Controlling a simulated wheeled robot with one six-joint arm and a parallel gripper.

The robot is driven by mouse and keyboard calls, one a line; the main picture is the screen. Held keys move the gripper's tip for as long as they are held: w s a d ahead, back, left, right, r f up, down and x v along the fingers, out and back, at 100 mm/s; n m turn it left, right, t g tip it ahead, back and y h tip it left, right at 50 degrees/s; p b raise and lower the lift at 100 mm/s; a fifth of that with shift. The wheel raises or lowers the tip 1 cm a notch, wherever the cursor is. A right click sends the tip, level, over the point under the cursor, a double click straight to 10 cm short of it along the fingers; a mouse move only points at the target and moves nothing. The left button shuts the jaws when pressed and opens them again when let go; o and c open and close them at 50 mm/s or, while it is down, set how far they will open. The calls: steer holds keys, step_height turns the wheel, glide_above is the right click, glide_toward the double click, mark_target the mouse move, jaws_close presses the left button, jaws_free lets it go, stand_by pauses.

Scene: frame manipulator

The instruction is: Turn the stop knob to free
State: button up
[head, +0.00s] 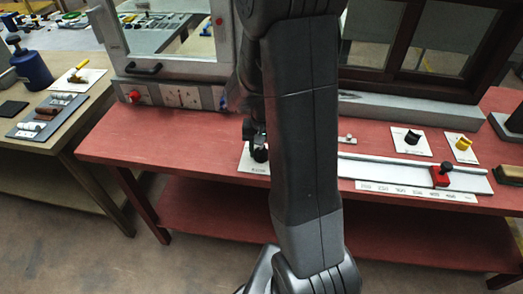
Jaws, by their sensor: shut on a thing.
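A black knob (261,154) stands on a small white plate (246,164) at the front of the red bench, left of my arm. My gripper (254,143) points down at this knob and is shut on it. My arm hides the plate's right side, and the fingertips are small and dark. The plate's printed label is too small to read, so I cannot tell the knob's setting. Another black knob (412,137) and a yellow knob (463,143) sit on separate white plates at the right. A red stop block (440,175) sits on a pale rail (395,172).
The red bench (190,143) is bare left of the knob plate. A grey-framed window unit (170,70) and a dark-framed one (405,85) stand behind. A numbered scale strip (415,191) lies before the rail. A wooden side table (35,150) with parts stands left.

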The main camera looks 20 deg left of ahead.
mark_target(263, 153)
steer(key=m, duration=0.6)
steer(key=shift+b, duration=0.35)
steer(key=shift+m, duration=0.3)
steer(key=o, duration=1)
steer(key=shift+c, duration=0.2)
steer(key=shift+r, duration=0.1)
step_height(263, 153, up, 14)
steer(key=shift+d, duration=0.3)
steer(key=shift+s+f, duration=0.1)
steer(key=shift+f, duration=0.15)
steer(key=f, duration=1.3)
steer(key=shift+a+f, duration=0.3)
steer(key=shift+f, duration=0.05)
